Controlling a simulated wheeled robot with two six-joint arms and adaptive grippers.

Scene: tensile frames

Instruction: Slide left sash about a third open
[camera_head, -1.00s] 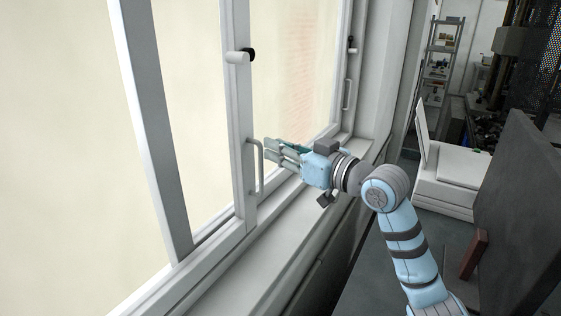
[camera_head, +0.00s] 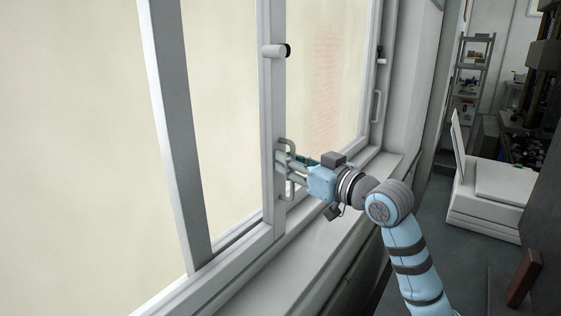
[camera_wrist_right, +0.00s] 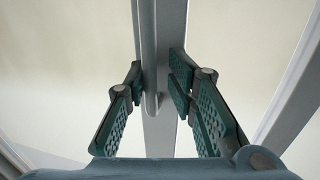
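The window's light-grey upright with a white knob (camera_head: 275,50) carries a pull handle (camera_head: 290,188), which appears to be the left sash's handle. My right gripper (camera_head: 283,167) is at this handle, its fingers reaching to both sides of it. In the right wrist view the fingers (camera_wrist_right: 158,82) stand apart, with the handle bar (camera_wrist_right: 151,104) and the upright (camera_wrist_right: 171,60) between them. A gap shows between bar and fingers, so no grip is visible. A darker upright (camera_head: 178,140) stands further left. My left gripper is out of view.
A second handle (camera_head: 376,106) is on the far right upright. The sill (camera_head: 290,265) runs below the window and is clear. A white printer-like machine (camera_head: 490,205) stands to the right, with shelving (camera_head: 468,85) behind it.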

